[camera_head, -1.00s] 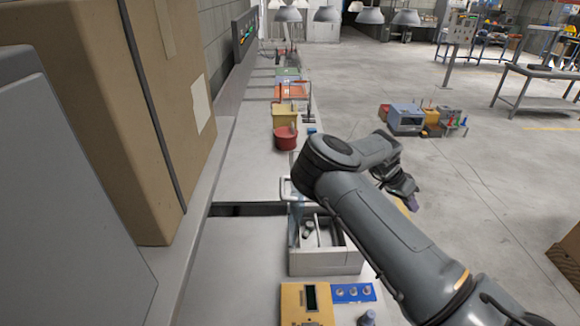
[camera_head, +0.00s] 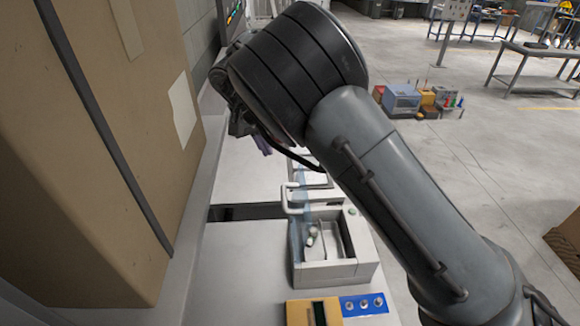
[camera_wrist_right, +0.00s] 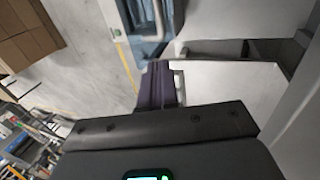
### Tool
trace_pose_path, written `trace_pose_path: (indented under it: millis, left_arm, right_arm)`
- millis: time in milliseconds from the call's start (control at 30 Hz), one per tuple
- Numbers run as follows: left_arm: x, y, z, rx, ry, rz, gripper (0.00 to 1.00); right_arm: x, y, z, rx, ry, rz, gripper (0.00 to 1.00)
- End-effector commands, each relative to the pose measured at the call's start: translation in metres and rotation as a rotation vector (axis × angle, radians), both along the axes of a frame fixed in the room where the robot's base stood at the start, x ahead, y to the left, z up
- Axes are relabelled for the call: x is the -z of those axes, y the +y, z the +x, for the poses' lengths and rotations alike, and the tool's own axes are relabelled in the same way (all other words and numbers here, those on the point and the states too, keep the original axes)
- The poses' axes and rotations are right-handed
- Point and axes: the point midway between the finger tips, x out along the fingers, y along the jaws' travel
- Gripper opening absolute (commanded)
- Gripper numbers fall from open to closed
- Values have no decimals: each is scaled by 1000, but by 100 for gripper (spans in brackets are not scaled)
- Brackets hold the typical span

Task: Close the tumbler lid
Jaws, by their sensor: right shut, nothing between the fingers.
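The tumbler is a pale box (camera_head: 345,272) on the bench in the lower middle of the head view, with small rounded pieces (camera_head: 312,236) inside. Its clear bluish lid (camera_head: 299,222) stands raised and open at the box's left side, with a white handle (camera_head: 291,198) on top. My right gripper (camera_head: 264,146) has purple fingers and is shut and empty. It is over the bench, beyond the lid and to its left, apart from it, partly hidden by my arm. The purple fingers (camera_wrist_right: 160,86) also show in the right wrist view. My left gripper is not in view.
A large cardboard box (camera_head: 95,150) stands along the left of the bench. A yellow device (camera_head: 313,312) and a blue strip with knobs (camera_head: 364,304) lie in front of the tumbler. Open floor lies to the right.

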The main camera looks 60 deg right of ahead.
Motion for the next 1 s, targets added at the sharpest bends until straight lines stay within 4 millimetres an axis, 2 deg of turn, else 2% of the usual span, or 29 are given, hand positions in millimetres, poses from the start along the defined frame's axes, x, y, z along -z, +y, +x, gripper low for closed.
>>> trace_pose_path:
  millis: [567,800,1000]
  left_arm:
    - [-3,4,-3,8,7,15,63]
    - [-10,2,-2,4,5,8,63]
    - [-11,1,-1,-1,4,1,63]
  right_arm:
    - [91,-17,-27,2,4,2,0]
    - [92,-34,-51,5,0,2,0]
    - [93,-39,-58,3,-1,1,0]
